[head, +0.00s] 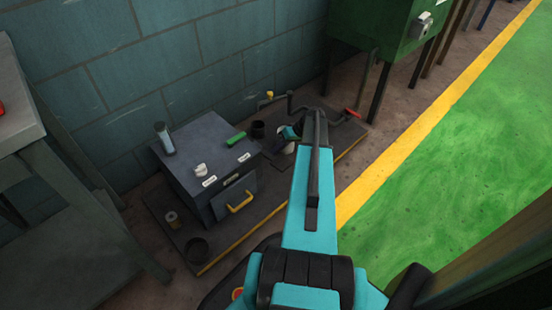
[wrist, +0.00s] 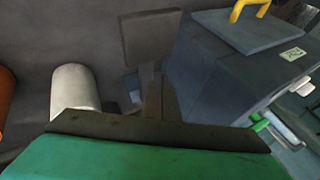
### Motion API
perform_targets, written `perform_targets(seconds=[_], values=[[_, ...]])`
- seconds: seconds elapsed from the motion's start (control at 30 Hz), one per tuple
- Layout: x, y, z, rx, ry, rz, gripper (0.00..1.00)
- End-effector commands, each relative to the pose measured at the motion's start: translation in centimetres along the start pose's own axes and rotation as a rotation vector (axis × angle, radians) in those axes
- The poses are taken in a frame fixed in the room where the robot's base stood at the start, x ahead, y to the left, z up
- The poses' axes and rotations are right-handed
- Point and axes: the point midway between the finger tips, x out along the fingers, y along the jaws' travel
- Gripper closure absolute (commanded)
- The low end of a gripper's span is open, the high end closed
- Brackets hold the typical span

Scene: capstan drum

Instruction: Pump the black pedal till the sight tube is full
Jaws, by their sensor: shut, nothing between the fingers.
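The sight tube (head: 165,139) stands upright on the left of the dark grey cabinet (head: 200,150). Its fill level is too small to read. My gripper (head: 287,133) is shut and empty, low down to the right of the cabinet, and my own arm partly hides it in the head view. In the wrist view a dark square plate on a post (wrist: 151,36), which looks like the black pedal, stands beside the cabinet (wrist: 215,70). I cannot tell whether my gripper touches it.
A white cylinder (wrist: 75,88) stands left of the plate. Green floor on the right is clear.

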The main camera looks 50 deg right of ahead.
Motion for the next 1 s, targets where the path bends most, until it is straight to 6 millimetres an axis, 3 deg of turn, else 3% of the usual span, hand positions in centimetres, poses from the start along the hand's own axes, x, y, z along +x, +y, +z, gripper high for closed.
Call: perform_targets(seconds=[1.0], values=[[0.57,0.45,0.83,0.0,0.0,0.0,1.0]])
